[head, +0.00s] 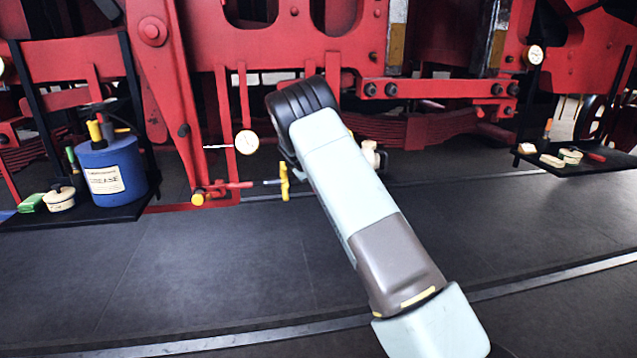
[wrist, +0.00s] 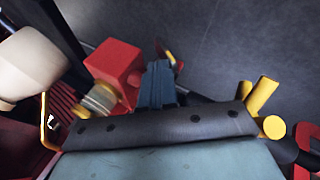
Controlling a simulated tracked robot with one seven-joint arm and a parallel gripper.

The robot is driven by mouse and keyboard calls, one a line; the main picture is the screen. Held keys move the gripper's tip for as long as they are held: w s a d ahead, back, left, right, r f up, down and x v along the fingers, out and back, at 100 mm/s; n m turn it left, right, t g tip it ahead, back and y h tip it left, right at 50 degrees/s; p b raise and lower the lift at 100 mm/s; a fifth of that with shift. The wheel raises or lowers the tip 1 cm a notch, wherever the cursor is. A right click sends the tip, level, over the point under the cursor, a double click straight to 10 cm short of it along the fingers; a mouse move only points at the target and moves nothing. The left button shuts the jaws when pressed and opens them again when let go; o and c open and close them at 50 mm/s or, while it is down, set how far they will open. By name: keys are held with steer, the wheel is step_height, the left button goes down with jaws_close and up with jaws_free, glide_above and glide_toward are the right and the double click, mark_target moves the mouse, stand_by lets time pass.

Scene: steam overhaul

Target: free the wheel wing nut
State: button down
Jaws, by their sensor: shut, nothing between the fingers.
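A yellow winged piece (head: 284,181) on a short grey rod, which looks like the wing nut, shows just left of my arm in the head view. In the wrist view, yellow lobes (wrist: 262,98) at the right look like the same kind of piece, but I cannot tell for sure. My gripper (wrist: 160,84) shows in the wrist view as dark fingers that are shut and empty. They are beside a red block (wrist: 115,65) with a brass-coloured collar (wrist: 101,99); whether they touch it I cannot tell. In the head view my arm hides the gripper.
Red locomotive framing (head: 290,45) runs across the back. A dial gauge (head: 247,142) and a red handle with a yellow knob (head: 198,199) are left of my arm. A blue grease tin (head: 108,172) stands on a left shelf; another shelf (head: 575,170) hangs right. The front floor is clear.

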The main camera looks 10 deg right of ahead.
steer(key=h, duration=0.2)
steer(key=a+f+h, duration=0.1)
steer(key=a+n+h, duration=0.1)
steer(key=h, duration=0.1)
steer(key=shift+f+t+h, duration=0.3)
steer(key=shift+a+f, duration=0.15)
steer(key=shift+a, duration=0.05)
stand_by(0.5)
